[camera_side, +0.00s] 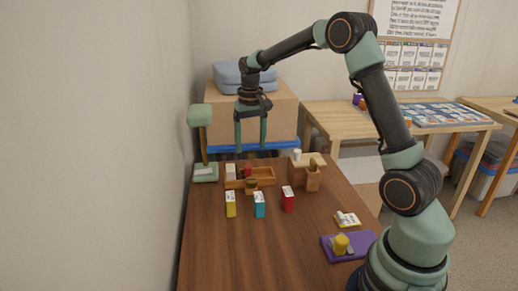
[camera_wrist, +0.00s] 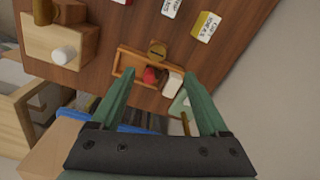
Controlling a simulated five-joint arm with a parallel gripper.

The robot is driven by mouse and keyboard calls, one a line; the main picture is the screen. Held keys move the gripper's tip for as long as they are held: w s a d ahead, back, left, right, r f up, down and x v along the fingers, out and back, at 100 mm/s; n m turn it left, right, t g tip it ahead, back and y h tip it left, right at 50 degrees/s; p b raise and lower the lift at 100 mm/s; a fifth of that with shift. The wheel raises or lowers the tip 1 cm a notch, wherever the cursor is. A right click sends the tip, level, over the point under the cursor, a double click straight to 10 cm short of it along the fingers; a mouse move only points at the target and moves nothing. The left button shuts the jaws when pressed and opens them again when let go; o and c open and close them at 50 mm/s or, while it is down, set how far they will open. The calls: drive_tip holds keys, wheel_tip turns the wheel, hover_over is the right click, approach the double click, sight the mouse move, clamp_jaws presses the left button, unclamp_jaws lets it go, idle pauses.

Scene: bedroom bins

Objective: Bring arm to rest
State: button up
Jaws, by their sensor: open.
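My gripper (camera_side: 251,134) is open and empty, with its two green fingers pointing down. In the side view it hangs in the air above the far end of the brown table (camera_side: 215,260). The wrist view also shows my gripper (camera_wrist: 158,95) with its fingers spread and nothing between the tips. Beyond them is a wooden tray (camera_wrist: 132,54) holding a red item (camera_wrist: 151,75) and a white item (camera_wrist: 172,84). My arm is raised and bent, reaching from the right front of the table.
Yellow (camera_side: 231,205), teal (camera_side: 259,206) and red (camera_side: 288,199) boxes stand mid-table. A wooden block organizer (camera_side: 305,172) stands behind them, and a green lamp (camera_side: 200,116) at left. A purple mat (camera_side: 333,256) lies near my base. The front left tabletop is clear.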

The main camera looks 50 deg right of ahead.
drive_tip(key=s+a+r+n+t, duration=0.3)
drive_tip(key=s+a+r, duration=0.5)
drive_tip(key=a+r, duration=0.1)
drive_tip(key=s+a+n+t, duration=0.2)
drive_tip(key=s+a, duration=0.3)
drive_tip(key=s, duration=0.4)
drive_tip(key=shift+s+f+n, duration=0.15)
drive_tip(key=shift+s+n, duration=0.15)
drive_tip(key=shift+s, duration=0.05)
